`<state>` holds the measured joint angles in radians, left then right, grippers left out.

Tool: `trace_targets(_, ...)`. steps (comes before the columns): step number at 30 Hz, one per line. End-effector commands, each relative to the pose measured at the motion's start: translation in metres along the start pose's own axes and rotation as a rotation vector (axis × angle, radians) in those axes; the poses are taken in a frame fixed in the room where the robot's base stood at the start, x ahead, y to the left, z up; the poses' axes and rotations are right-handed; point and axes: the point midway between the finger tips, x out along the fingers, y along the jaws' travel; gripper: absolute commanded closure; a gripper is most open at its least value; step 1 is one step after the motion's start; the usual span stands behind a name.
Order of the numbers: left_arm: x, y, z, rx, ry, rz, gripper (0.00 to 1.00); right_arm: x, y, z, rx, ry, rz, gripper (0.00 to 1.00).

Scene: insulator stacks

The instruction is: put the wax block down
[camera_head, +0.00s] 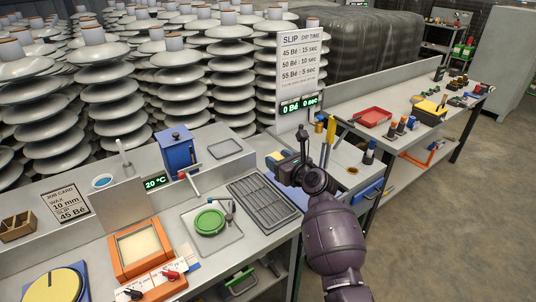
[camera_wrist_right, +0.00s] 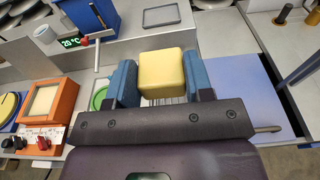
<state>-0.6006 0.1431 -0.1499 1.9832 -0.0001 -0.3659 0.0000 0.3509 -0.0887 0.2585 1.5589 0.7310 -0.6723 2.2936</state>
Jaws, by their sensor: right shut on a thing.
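The wax block is a pale yellow cube with rounded edges (camera_wrist_right: 162,74), between the blue fingers of my right gripper in the right wrist view. In the head view my right gripper (camera_head: 281,161) is over the bench, beyond the slotted grey tray. It is shut on the wax block, of which only a small yellow part (camera_head: 276,156) shows there. The block's underside is hidden, so I cannot tell its height above the bench. A blue mat (camera_wrist_right: 251,88) lies to the right of the gripper in the wrist view. My left gripper is not in view.
The slotted tray (camera_head: 264,205) and a green round lid (camera_head: 209,222) are on the near bench. An orange frame (camera_head: 141,247) and a blue box (camera_head: 178,150) stand left. Tall insulator stacks (camera_head: 110,90) rise behind. A red tray (camera_head: 373,116) is on the right bench.

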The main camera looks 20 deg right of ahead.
Motion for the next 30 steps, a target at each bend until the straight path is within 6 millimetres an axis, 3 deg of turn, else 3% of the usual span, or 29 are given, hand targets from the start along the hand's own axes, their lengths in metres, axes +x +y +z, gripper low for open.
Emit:
trace_targets(7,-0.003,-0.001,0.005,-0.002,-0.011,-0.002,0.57,-0.002,0.009,0.004,-0.007,0.000,0.052,0.76)
trace_targets(11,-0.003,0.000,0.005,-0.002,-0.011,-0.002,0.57,-0.012,0.025,0.028,-0.027,-0.005,0.151,0.76)
trace_targets(14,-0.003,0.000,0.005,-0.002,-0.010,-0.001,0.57,-0.034,0.035,0.047,-0.045,-0.002,0.251,0.76)
trace_targets(20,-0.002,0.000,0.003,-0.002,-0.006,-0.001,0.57,-0.106,0.058,0.063,-0.078,0.004,0.475,0.76)
trace_targets(25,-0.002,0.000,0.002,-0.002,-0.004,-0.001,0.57,-0.168,0.073,0.055,-0.094,0.007,0.606,0.76)
trace_targets(30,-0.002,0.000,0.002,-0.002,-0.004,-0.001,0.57,-0.191,0.070,0.035,-0.089,0.005,0.607,0.76)
